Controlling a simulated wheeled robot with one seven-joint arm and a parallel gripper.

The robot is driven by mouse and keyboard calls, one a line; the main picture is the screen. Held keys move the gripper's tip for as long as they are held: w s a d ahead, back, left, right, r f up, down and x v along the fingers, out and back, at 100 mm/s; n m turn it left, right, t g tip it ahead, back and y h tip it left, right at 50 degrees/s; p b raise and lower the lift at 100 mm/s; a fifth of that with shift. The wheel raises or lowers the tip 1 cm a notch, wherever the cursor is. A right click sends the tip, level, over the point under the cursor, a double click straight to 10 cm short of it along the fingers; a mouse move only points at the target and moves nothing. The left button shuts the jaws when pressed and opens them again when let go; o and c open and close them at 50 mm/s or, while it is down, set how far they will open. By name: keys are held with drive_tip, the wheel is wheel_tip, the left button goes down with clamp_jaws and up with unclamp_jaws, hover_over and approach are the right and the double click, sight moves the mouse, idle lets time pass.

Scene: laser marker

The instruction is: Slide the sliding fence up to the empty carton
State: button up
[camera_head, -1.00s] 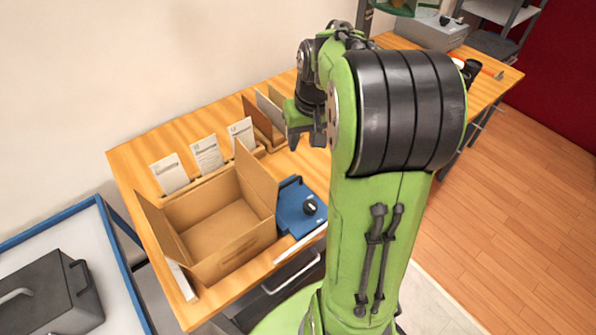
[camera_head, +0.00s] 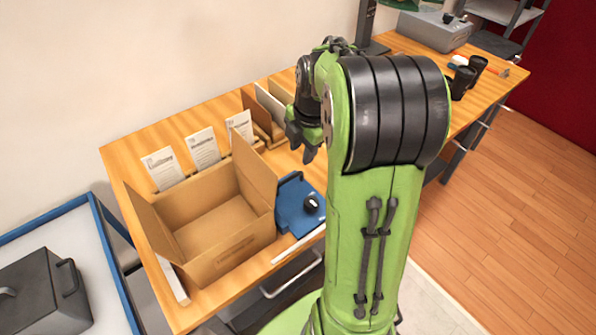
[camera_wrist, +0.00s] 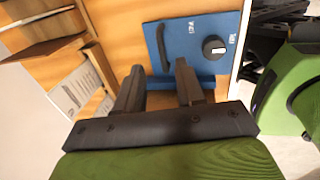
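The open brown carton (camera_head: 215,215) stands on the table with its flaps up and is empty inside. The sliding fence appears to be the blue piece (camera_head: 296,222) with a black knob and an upright plate, just right of the carton; I cannot tell if they touch. The blue piece also shows in the wrist view (camera_wrist: 190,38), with a black bar handle and the knob. My gripper (camera_head: 303,150) is above the table behind the blue piece. In the wrist view its fingers (camera_wrist: 158,80) are apart with nothing between them. The carton is not recognizable there.
White cards (camera_head: 203,149) stand in a wooden holder behind the carton. Upright boards (camera_head: 262,110) stand in a rack near my gripper. Dark cups (camera_head: 463,82) and a grey box (camera_head: 435,32) are at the far right. A white strip (camera_head: 298,245) lies along the front edge.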

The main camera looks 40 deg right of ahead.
sight(297, 173)
drive_tip(key=f, duration=0.3)
drive_tip(key=w+f+b, duration=0.1)
drive_tip(key=f, duration=0.2)
drive_tip(key=f+b, duration=0.1)
drive_tip(key=f, duration=0.1)
drive_tip(key=shift+w+f, duration=0.35)
drive_tip(key=shift+f, duration=0.05)
clamp_jaws()
drive_tip(key=shift+r, duration=0.1)
